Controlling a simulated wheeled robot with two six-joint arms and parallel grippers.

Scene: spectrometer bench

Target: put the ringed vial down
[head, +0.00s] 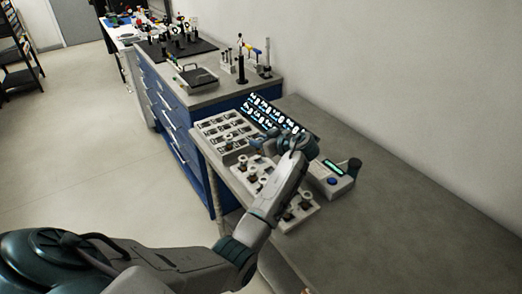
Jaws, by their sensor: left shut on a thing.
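My left arm reaches in from the lower left over the grey bench, and my left gripper (258,143) is at its far end, pointing left. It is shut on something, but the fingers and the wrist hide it. I cannot make out the ringed vial or its ring at this size. My right gripper is not in view.
A dark panel with lit symbols (265,110) stands behind the gripper. A pale instrument with a green display (333,183) is right of my wrist. The right part of the bench (430,245) is bare. A blue drawer cabinet (172,115) with optical stands is beyond.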

